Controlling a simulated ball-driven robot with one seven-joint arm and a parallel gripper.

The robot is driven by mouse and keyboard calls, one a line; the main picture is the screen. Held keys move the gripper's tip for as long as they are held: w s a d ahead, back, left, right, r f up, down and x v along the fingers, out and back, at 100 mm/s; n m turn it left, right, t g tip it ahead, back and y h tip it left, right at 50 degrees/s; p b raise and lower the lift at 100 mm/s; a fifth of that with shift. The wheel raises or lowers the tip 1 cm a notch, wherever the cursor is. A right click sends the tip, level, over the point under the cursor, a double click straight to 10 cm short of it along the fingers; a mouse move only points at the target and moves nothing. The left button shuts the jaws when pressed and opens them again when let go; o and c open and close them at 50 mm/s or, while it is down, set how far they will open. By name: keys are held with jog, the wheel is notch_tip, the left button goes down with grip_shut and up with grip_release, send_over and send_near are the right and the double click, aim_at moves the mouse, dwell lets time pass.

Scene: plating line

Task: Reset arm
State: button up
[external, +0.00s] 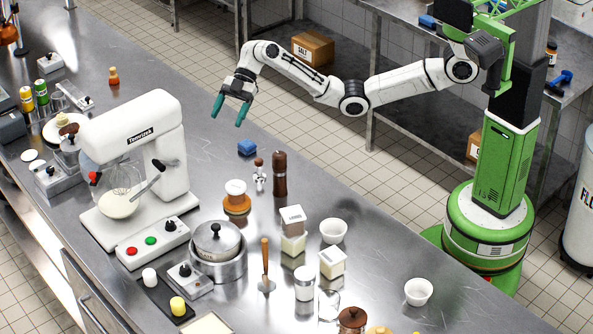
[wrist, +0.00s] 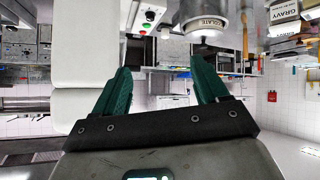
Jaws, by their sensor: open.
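My gripper (external: 230,111) is raised above the far edge of the steel counter in the external view, with its teal fingers pointing down and left. The fingers are apart and nothing is between them. In the wrist view my gripper (wrist: 162,85) also shows both teal fingers spread and empty. My arm stretches left from the green column, bent at a low elbow. No object touches the fingers.
The counter's back-left stretch near the gripper is fairly clear. A salt box (external: 313,48) sits beyond.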

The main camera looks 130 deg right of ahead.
jog(key=s+d+f+m+t+h+b, duration=0.1)
jog(key=s+d+f+m+h+b, duration=0.2)
jog(key=s+f+m, duration=0.8)
jog(key=s+d+f+m+t+h+b, duration=0.15)
jog(key=s+d+f+m+h, duration=0.35)
jog(key=s+m, duration=0.65)
jog(key=s+d+f+m+t+h+b, duration=0.1)
jog(key=s+d+f+m+t+h, duration=0.15)
jog(key=s+f+m, duration=1)
jog(key=a+f+n+g+y+b, duration=0.1)
jog(key=a+f+n+g+y, duration=0.15)
jog(key=a+n, duration=0.35)
jog(key=w+a+f+n+g+y+b, duration=0.1)
jog(key=a+f+n+g+y, duration=0.1)
jog(key=a+f+n, duration=0.3)
jog(key=a+f+n+g+y+b, duration=0.1)
jog(key=a+f+n+g+y, duration=0.15)
jog(key=a+n, duration=0.5)
jog(key=s+a+f+n+g, duration=0.1)
jog(key=s+a+n+g, duration=0.1)
jog(key=a, duration=0.5)
jog(key=s+a+f+n+g, duration=0.1)
jog(key=a+n, duration=0.3)
jog(key=a, duration=0.4)
jog(key=s+a+f+n+g, duration=0.2)
jog(key=a+n+g, duration=0.1)
jog(key=a, duration=0.5)
jog(key=shift+s+n+g, duration=0.3)
jog(key=shift+n, duration=0.15)
